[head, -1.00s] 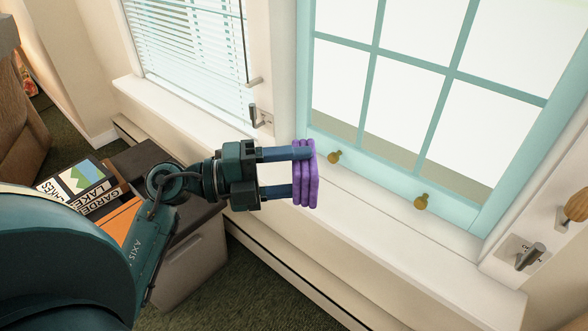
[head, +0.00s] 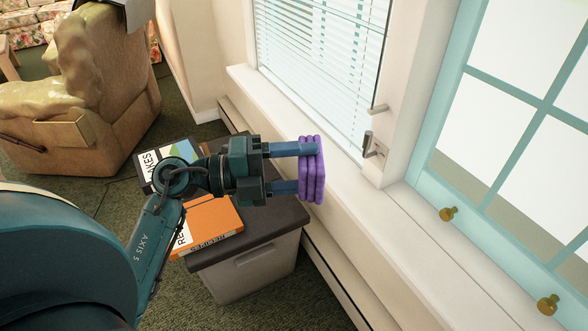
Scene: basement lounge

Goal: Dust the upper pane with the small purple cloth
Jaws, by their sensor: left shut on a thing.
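The small purple cloth (head: 319,170) is folded and held upright in my left gripper (head: 297,169). The gripper's two fingers are shut on it. The gripper and cloth appear over the window sill and the dark-topped cabinet, left of the teal window; the cloth does not appear to touch a pane. The teal window's panes (head: 508,45) are at the right, cut off by the frame edge. Two brass knobs, one of them nearer the middle (head: 448,214), sit on its lower rail. My right gripper is not in view.
A cabinet (head: 250,270) with books, one orange (head: 212,222), stands below my left arm. A second window with white blinds (head: 320,60) and a metal handle (head: 372,146) is behind the cloth. The white sill (head: 400,265) runs under both windows. A brown armchair (head: 85,100) is at upper left.

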